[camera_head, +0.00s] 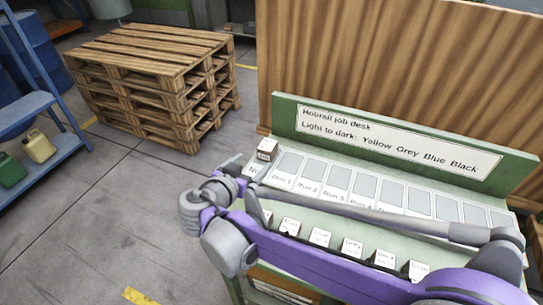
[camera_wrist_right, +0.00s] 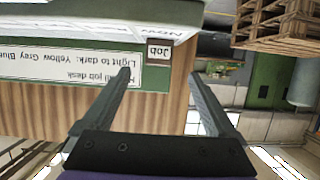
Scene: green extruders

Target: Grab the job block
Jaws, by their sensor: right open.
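The job block (camera_head: 267,149) is a small brown block with a white label, standing at the left end of the green job desk, just behind the "Now" slot. In the right wrist view the block (camera_wrist_right: 158,50), labelled "Job", appears upside down between and beyond the fingertips. My right gripper (camera_head: 243,166) is open and empty at the desk's left end, a little in front of the block and apart from it. The open fingers also show in the wrist view (camera_wrist_right: 160,77). My left gripper is not in view.
The desk's sign board (camera_head: 400,138) stands behind a row of run slots (camera_head: 335,182). Several labelled blocks (camera_head: 320,237) stand in a front row, partly hidden by my right arm. Pallets (camera_head: 150,80) and a blue shelf (camera_head: 40,110) are at left, with bare floor between.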

